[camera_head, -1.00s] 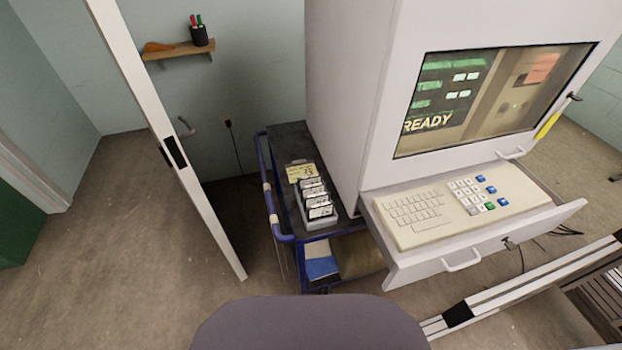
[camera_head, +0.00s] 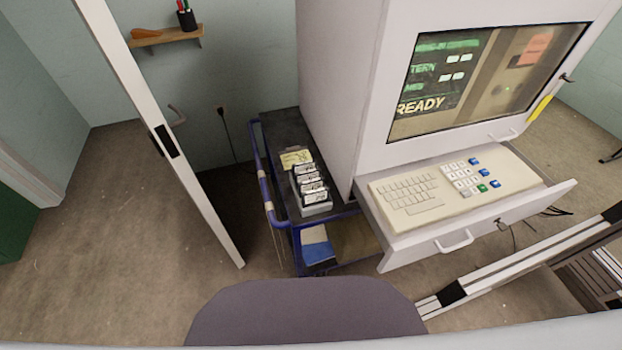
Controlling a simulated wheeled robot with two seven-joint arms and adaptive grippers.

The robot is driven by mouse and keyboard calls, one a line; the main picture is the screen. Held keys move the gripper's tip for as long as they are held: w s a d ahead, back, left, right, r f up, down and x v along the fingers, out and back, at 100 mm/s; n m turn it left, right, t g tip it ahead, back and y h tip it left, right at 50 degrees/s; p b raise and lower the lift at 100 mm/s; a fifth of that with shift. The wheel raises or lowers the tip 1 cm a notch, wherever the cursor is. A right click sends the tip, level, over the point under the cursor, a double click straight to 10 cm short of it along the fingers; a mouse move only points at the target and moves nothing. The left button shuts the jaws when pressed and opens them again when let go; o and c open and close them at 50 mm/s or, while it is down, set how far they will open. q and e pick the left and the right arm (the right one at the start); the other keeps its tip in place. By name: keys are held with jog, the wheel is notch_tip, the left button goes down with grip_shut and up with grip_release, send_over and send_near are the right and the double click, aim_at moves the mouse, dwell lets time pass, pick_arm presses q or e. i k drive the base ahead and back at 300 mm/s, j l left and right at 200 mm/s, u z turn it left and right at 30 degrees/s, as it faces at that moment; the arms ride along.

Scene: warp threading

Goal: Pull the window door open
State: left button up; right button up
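The window door (camera_head: 487,83) is a dark-framed glass pane in the front of the tall white cabinet (camera_head: 345,60). It appears shut. Through it I see a screen with green and white text, including "READY". A small light handle (camera_head: 507,136) sits just below the pane. A dark latch or key (camera_head: 567,79) is at its right side, above a yellow strip (camera_head: 540,108). Neither of my grippers shows in the head view.
An open drawer with a keyboard (camera_head: 440,195) juts out below the window. A blue-railed cart (camera_head: 265,190) stands left of the cabinet. A white post (camera_head: 165,140) rises at left, and a rounded grey-purple shape (camera_head: 305,312) fills the bottom middle. Floor at left is clear.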

aim_at(402, 22)
jog(key=z, duration=1.25)
jog(key=k+l+z, duration=0.25)
jog(key=z, duration=0.25)
jog(key=k+l+z, duration=0.15)
jog(key=l+z, duration=0.35)
